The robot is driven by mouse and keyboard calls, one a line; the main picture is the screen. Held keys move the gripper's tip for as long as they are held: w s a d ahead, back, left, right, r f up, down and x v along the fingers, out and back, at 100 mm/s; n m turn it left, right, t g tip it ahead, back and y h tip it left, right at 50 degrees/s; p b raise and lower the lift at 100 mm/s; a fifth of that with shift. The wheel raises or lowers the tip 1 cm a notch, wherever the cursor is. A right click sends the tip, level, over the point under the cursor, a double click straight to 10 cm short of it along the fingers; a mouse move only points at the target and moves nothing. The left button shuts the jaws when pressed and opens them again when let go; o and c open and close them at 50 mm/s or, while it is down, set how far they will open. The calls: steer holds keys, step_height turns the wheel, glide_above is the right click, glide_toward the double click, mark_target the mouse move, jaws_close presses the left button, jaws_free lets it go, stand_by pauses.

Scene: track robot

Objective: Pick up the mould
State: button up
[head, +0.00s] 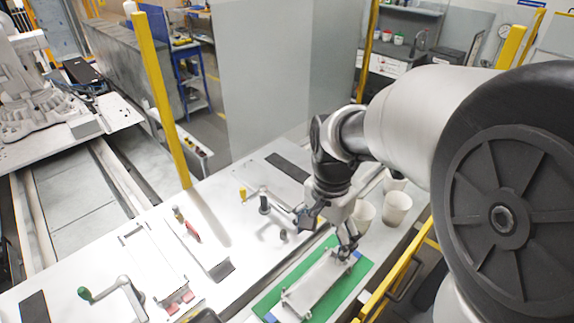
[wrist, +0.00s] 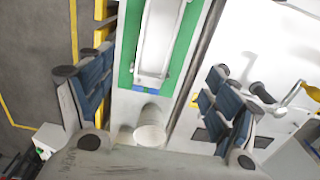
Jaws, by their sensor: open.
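The mould, a long pale grey tray-like piece (head: 316,284), lies on a green mat (head: 357,274) at the front of the white table in the head view. In the wrist view the mould (wrist: 160,38) runs up from the middle, with the green mat (wrist: 126,62) around it. My gripper (head: 347,249) is over the far end of the mould in the head view. In the wrist view my gripper (wrist: 150,85) has its two blue-grey fingers spread wide with nothing between them. I cannot tell the exact height of the fingers over the mould.
White cups (head: 397,207) stand just beyond the mat; one shows in the wrist view (wrist: 151,128). A yellow rail (head: 390,283) runs along the right edge. Left of the mat are a yellow-ended lever (head: 258,196), a red-marked tool (head: 190,229) and a green-handled crank (head: 112,290).

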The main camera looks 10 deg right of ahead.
steer(key=b, duration=0.3)
glide_above(317, 283)
step_height(317, 283, down, 11)
steer(key=shift+s+d+r, duration=0.1)
steer(key=shift+s, duration=0.05)
steer(key=shift+f+b, duration=0.75)
steer(key=shift+f, duration=1.95)
steer(key=c, duration=1.8)
